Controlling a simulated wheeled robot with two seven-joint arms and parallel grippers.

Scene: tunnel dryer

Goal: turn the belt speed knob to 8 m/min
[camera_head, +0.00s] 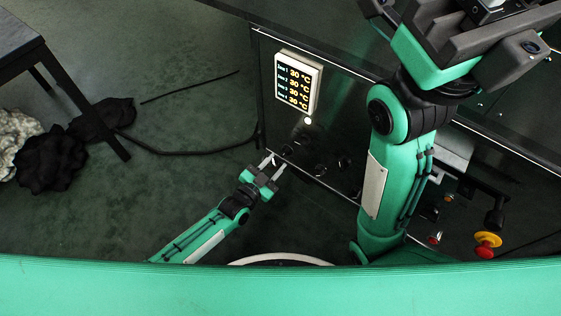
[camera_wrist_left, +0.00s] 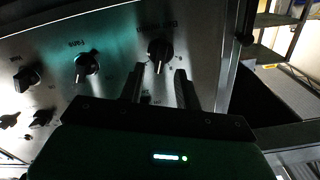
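A black knob (camera_wrist_left: 160,52) with a pale pointer line sits on the panel in the left wrist view. Its label is blurred and looks like the belt one; I cannot read its setting. My left gripper (camera_head: 275,162) reaches the lower left end of the dark panel. In the left wrist view its two fingers (camera_wrist_left: 158,90) are apart, with nothing held, just below that knob; contact cannot be told. My right gripper (camera_head: 465,40) is large and close at the upper right, its fingertips not clearly shown.
A fans knob (camera_wrist_left: 87,65) and several other knobs sit to the left on the panel. A lit display (camera_head: 298,82) shows 30 °C lines. A red emergency button (camera_head: 487,244) is at the right. A dark table (camera_head: 20,40) and cloth heaps (camera_head: 52,160) are at the left.

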